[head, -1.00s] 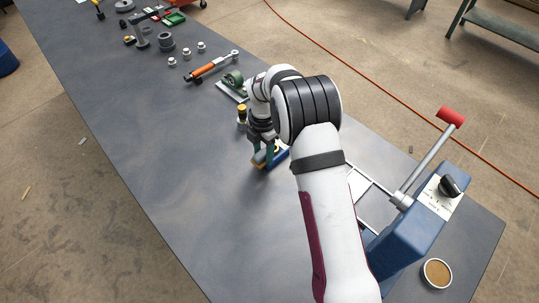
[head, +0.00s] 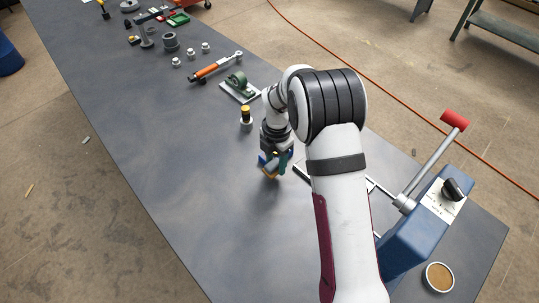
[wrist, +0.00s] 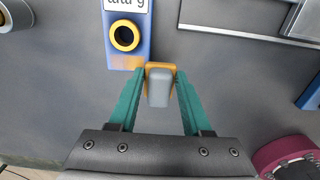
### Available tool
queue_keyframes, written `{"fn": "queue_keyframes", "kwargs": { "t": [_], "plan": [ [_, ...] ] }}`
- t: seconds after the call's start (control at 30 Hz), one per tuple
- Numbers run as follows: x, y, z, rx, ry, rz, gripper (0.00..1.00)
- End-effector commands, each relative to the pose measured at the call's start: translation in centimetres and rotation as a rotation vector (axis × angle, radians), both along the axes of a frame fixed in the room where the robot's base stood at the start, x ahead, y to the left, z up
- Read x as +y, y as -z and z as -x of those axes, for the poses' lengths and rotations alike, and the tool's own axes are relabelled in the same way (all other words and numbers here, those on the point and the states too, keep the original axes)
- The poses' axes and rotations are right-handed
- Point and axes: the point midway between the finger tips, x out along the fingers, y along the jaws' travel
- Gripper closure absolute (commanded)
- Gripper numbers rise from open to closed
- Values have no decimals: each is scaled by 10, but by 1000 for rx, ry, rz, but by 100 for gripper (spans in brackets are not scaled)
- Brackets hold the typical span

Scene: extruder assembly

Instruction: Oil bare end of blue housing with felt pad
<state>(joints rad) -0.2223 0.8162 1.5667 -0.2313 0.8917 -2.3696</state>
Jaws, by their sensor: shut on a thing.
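My gripper (wrist: 156,92) is shut on the felt pad (wrist: 159,88), a grey block with a yellow-orange base. It also shows in the head view, where my gripper (head: 272,163) is low over the table with the pad's orange edge (head: 269,177) below. The blue housing (wrist: 145,43) lies ahead of the fingers in the wrist view. It has a yellow-ringed dark bore and a white label, partly cut off. Its near end looks orange-brown. The pad is at that end's lower right corner; I cannot tell whether they touch. In the head view my arm largely hides the housing.
A blue machine (head: 413,235) with a red-knobbed lever and a cup of brown contents (head: 438,276) stand at right. Metal rails (wrist: 245,39) lie right of the housing. The table's left is clear.

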Motion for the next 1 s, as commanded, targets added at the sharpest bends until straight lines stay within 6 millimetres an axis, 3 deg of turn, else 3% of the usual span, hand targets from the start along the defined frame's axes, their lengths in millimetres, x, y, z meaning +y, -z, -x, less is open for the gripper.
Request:
{"fn": "queue_keyframes", "kwargs": {
  "t": [0.1, 0.7, 1.0],
  "plan": [
    [1, -21, -2, -7, 0, -1, 100],
    [1, -73, -2, -5, -1, -1, 100],
    [1, -81, -1, -4, -1, -1, 100]
  ]
}}
